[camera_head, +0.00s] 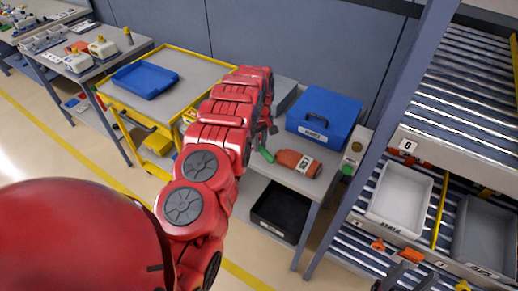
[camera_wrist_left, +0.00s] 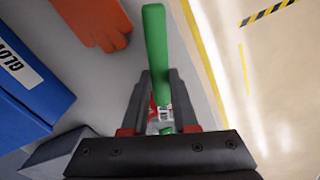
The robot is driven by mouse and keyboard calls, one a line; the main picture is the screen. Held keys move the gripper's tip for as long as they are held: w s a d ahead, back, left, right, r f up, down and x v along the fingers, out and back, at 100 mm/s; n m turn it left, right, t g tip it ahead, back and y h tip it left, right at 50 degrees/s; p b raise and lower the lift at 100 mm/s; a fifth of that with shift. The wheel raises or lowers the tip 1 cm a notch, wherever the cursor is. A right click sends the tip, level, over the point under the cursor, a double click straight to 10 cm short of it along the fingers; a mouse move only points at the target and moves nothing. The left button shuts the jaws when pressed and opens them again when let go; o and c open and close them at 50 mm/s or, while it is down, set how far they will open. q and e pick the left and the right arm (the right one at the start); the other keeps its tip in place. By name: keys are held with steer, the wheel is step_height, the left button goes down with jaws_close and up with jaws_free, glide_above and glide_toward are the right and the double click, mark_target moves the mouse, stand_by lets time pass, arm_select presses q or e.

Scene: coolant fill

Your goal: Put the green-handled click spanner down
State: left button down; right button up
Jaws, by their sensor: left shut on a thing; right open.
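The green-handled click spanner (camera_wrist_left: 156,55) is between the fingers of my left gripper (camera_wrist_left: 160,90); its green handle fills the middle of the left wrist view. In the head view the green handle (camera_head: 266,154) shows just below my left gripper (camera_head: 269,128), over the grey bench beside orange gloves (camera_head: 298,163). My left gripper is shut on the spanner. The spanner's far end is mostly hidden behind the gripper. My right gripper (camera_head: 396,265) shows at the lower right, before the rack, open and empty as far as can be seen.
A blue box (camera_head: 324,114) stands on the bench behind the gloves. A black bin (camera_head: 281,213) sits below. A yellow-edged cart (camera_head: 205,72) with a blue tray (camera_head: 145,80) is at the left. A roller rack with a pale bin (camera_head: 401,195) is at the right.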

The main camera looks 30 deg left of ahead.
arm_select(q)
steer(key=shift+a+f, duration=0.15)
steer(key=shift+a, duration=0.1)
steer(key=shift+f+p, duration=0.4)
steer(key=shift+p, duration=0.2)
steer(key=shift+f+p, duration=0.3)
steer(key=shift+f, duration=0.95)
steer(key=c, duration=0.7)
jaws_free()
